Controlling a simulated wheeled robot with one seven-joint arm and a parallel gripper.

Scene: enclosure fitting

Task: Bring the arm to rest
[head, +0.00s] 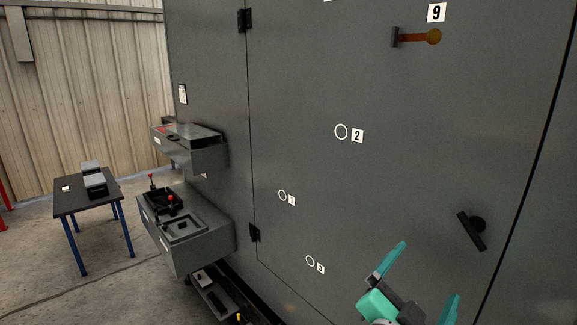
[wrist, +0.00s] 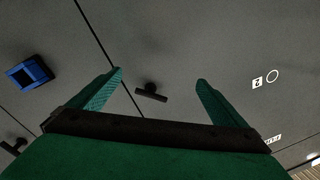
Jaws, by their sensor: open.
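My gripper (head: 423,277) is at the lower right of the head view, in front of the grey enclosure door (head: 330,80). Its two teal fingers are spread apart with nothing between them. In the wrist view the open fingers (wrist: 160,88) point toward the grey door panel. A black T-shaped handle (wrist: 151,92) shows beyond the gap between them, and it does not appear to touch either finger. In the head view a black handle (head: 472,230) is on the door, to the upper right of my gripper.
Ring marks labelled 1 (head: 283,196), 2 (head: 341,132) and 3 (head: 310,261) are on the door. An orange-ended lever (head: 418,37) sits under label 9. Grey bins (head: 190,240) jut out at left. A blue-legged table (head: 68,208) stands farther left. A blue square part (wrist: 30,73) shows in the wrist view.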

